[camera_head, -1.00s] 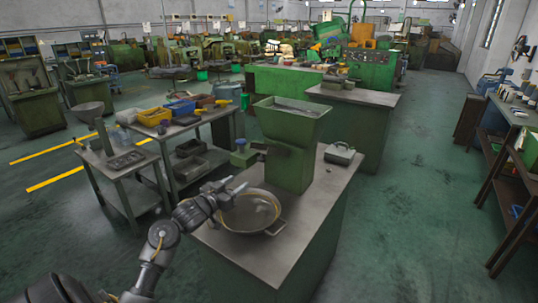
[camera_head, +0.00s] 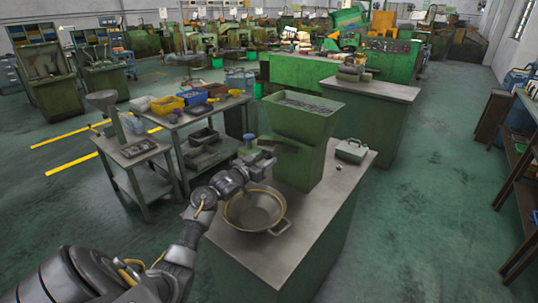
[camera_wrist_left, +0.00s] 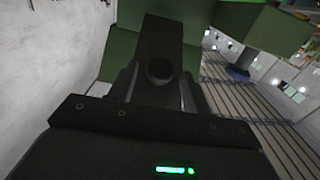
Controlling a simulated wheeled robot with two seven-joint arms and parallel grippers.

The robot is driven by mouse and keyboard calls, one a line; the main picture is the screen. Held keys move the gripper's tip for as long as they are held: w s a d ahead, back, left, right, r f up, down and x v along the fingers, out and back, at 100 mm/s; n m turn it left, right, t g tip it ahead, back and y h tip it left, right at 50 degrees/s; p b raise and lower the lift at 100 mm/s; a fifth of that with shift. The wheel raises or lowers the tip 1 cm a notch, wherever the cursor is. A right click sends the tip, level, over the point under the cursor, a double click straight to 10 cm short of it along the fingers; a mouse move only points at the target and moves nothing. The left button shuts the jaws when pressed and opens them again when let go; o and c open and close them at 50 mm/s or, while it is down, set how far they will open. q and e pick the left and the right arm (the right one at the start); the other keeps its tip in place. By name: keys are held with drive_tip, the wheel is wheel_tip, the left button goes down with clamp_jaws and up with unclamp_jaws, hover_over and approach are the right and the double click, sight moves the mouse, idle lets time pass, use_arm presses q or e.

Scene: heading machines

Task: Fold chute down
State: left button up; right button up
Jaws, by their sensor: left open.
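The green hopper machine (camera_head: 300,150) stands on the metal-topped bench, with small metal parts in its top. Its dark chute (camera_head: 279,147) sticks out from the left side of the hopper, roughly level. My left gripper (camera_head: 263,165) is at the chute's outer end, just below it and above the pan. In the left wrist view the dark chute (camera_wrist_left: 160,40) lies straight ahead, between the spread fingers of the gripper (camera_wrist_left: 160,92). The fingers are open, and I cannot tell whether they touch the chute. My right gripper does not show.
A round pan (camera_head: 255,211) with handles sits on the bench (camera_head: 325,205) under the gripper. A grey metal box (camera_head: 351,150) stands right of the hopper. A side table with yellow (camera_head: 166,104) and blue bins is at the left.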

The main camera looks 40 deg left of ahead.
use_arm(q)
drive_tip(key=shift+w, duration=1.25)
clamp_jaws()
